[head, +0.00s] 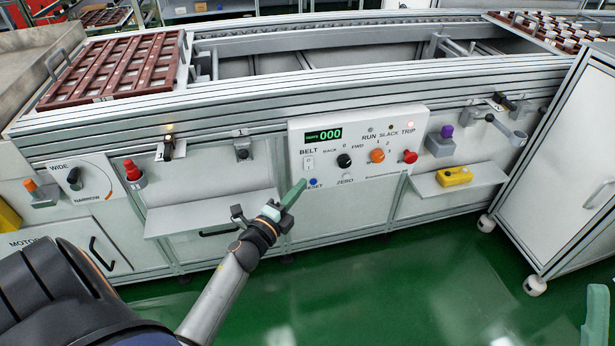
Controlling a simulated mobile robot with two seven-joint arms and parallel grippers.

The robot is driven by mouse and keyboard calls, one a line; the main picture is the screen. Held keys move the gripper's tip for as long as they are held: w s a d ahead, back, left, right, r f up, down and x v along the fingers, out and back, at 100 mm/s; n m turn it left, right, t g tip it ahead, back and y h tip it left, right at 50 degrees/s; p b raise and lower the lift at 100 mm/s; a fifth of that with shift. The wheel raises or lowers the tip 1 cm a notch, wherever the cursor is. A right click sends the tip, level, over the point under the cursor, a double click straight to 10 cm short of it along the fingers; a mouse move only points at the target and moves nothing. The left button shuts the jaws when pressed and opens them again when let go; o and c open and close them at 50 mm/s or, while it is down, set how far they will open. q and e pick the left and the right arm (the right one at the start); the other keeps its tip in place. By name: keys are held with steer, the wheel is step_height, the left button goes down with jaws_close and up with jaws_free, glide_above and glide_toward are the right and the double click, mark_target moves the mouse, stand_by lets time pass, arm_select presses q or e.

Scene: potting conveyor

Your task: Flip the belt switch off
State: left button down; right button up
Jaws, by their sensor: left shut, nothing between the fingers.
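The belt switch (308,162) is a small white rocker under the word BELT, at the left of the white control panel (340,194). Its position is too small to read. My left gripper (301,184) has green fingers, shut and empty. Their tips show just below the switch, close to the blue RESET button (313,182). I cannot tell whether they touch the panel.
The panel display (324,134) reads 000 and the TRIP lamp (409,125) glows. A black knob (344,160), orange knob (377,155) and red button (410,157) sit right of the switch. A shelf (212,213) juts out at left; a yellow device (454,176) lies on the right shelf.

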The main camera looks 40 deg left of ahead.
arm_select(q)
steer(key=s, duration=0.5)
steer(key=shift+s+d+r+p, duration=0.15)
steer(key=shift+d+r+p, duration=0.1)
steer(key=shift+p, duration=0.1)
